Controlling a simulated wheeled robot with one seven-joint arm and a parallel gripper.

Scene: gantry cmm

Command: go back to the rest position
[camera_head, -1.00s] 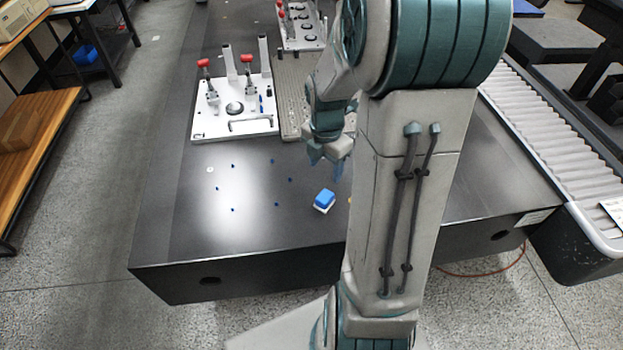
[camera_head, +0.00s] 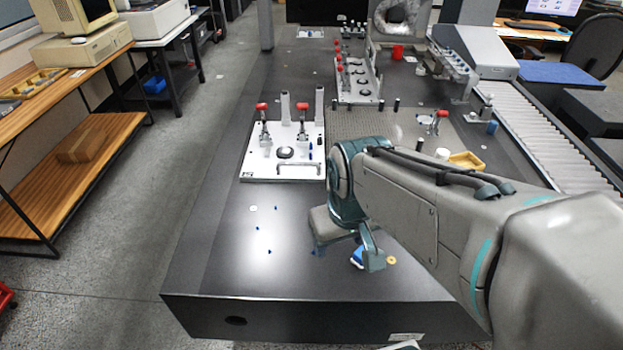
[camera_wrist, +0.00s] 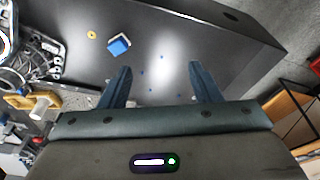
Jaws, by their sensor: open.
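My gripper (camera_wrist: 160,72) is open, its two dark blue fingers apart with nothing between them in the wrist view. In the head view my arm reaches in from the right and its folded wrist hangs over the front of the dark table (camera_head: 215,275); the fingers are mostly hidden there. A small block with a blue top and white base (camera_wrist: 119,45) lies on the table beyond the left finger in the wrist view, apart from it. In the head view the block (camera_head: 356,257) is partly covered by my wrist. A small yellow ring (camera_head: 391,260) lies beside it.
A white fixture plate (camera_head: 255,177) with red-handled clamps stands behind my wrist on the left. A perforated plate (camera_head: 375,122), a yellow bin (camera_head: 467,160) and a roller conveyor (camera_head: 545,135) lie farther back and right. Several small blue pins dot the otherwise clear front left of the table.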

